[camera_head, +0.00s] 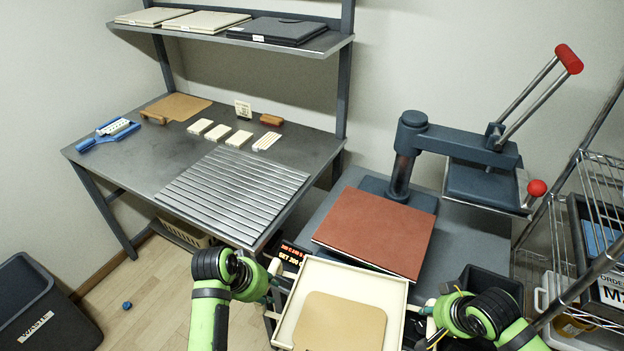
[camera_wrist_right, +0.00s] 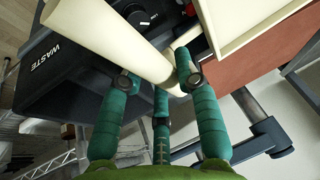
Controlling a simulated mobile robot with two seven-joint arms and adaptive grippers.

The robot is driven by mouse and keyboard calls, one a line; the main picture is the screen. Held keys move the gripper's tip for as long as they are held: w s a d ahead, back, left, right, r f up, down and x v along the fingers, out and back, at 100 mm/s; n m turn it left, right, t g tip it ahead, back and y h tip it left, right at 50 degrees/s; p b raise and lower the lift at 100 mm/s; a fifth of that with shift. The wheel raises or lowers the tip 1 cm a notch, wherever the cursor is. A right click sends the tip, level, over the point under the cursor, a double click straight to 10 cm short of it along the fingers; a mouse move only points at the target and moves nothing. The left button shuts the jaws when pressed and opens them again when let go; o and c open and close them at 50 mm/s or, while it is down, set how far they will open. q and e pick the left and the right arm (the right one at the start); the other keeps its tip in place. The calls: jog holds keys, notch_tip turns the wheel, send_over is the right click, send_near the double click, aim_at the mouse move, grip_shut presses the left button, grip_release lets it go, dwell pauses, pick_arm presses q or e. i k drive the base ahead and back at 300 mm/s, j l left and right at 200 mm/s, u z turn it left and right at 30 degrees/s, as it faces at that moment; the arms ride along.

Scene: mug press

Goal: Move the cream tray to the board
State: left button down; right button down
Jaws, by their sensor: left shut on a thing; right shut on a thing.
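The cream tray (camera_head: 398,290) is in front of me at the bottom of the head view, with a tan flat sheet (camera_head: 340,325) in it. My left gripper (camera_head: 277,283) is shut on the tray's left side. My right gripper (camera_head: 428,308) is shut on its right side. In the right wrist view the right gripper's fingers (camera_wrist_right: 158,82) close around a cream bar, and the tray's wall (camera_wrist_right: 232,30) shows at the upper right. A tan board (camera_head: 182,106) lies at the back left of the grey table. The left fingertips are partly hidden.
A press with a red-brown plate (camera_head: 378,232) and red-knobbed levers stands just beyond the tray. A slatted metal panel (camera_head: 232,190) lies on the table (camera_head: 110,165), with several cream blocks behind it. A waste bin (camera_head: 45,310) and wire rack (camera_head: 600,190) flank the sides.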

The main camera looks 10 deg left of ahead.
aim_at(229, 188)
jog(key=j+u, duration=0.1)
jog(key=u, duration=0.75)
jog(key=i+j+u, duration=0.1)
jog(key=u, duration=0.3)
jog(key=j+u, duration=0.1)
jog(key=u, duration=0.3)
jog(key=i+u, duration=0.1)
jog(key=u, duration=0.35)
jog(key=i+u, duration=0.35)
jog(key=i, duration=0.15)
jog(key=i+u, duration=0.8)
jog(key=z, duration=0.5)
jog(key=i+z, duration=0.1)
jog(key=z, duration=0.85)
jog(key=j+z, duration=0.1)
jog(key=z, duration=0.85)
jog(key=j+z, duration=0.15)
jog(key=z, duration=0.3)
